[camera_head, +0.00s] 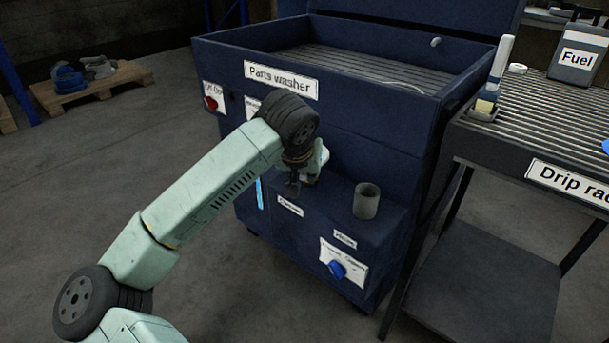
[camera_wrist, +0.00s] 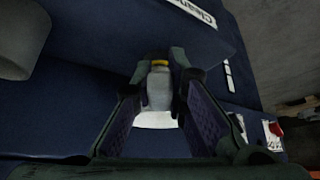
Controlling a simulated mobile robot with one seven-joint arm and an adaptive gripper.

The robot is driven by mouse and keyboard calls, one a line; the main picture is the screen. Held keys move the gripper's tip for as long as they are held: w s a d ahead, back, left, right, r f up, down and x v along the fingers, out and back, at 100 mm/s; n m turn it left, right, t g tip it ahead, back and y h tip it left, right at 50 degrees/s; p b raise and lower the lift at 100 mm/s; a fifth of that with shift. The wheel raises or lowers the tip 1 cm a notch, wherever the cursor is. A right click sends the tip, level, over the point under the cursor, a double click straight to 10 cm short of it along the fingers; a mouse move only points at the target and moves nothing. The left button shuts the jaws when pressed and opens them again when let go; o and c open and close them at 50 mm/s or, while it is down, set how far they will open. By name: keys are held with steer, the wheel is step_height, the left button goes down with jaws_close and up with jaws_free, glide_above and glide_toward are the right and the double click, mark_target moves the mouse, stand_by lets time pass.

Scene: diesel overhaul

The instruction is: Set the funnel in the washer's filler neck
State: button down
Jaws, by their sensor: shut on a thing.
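My gripper (camera_head: 294,182) is in front of the blue parts washer (camera_head: 335,115), just above its lower front ledge. In the wrist view, my gripper (camera_wrist: 162,76) is shut on a pale piece with a yellow band, which appears to be the funnel (camera_wrist: 158,92). A pale part of it seems to show beside the gripper in the head view (camera_head: 318,162), largely hidden. An upright grey cylinder (camera_head: 367,202) stands on the ledge to the right; it also shows in the wrist view (camera_wrist: 20,40). I cannot tell whether it is the filler neck, or whether the funnel touches the washer.
A "Clean..." label (camera_wrist: 192,8) is on the washer close to my gripper. A blue knob (camera_head: 337,269) and a red switch (camera_head: 211,103) are on its front. The drip rack (camera_head: 545,125) stands right. A pallet (camera_head: 95,88) lies at back left. Open floor is left.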

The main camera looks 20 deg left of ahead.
steer(key=shift+f+b, duration=0.55)
steer(key=shift+f, duration=0.05)
stand_by(0.5)
steer(key=c, duration=1.5)
jaws_free()
steer(key=shift+r, duration=0.1)
steer(key=v, duration=1.2)
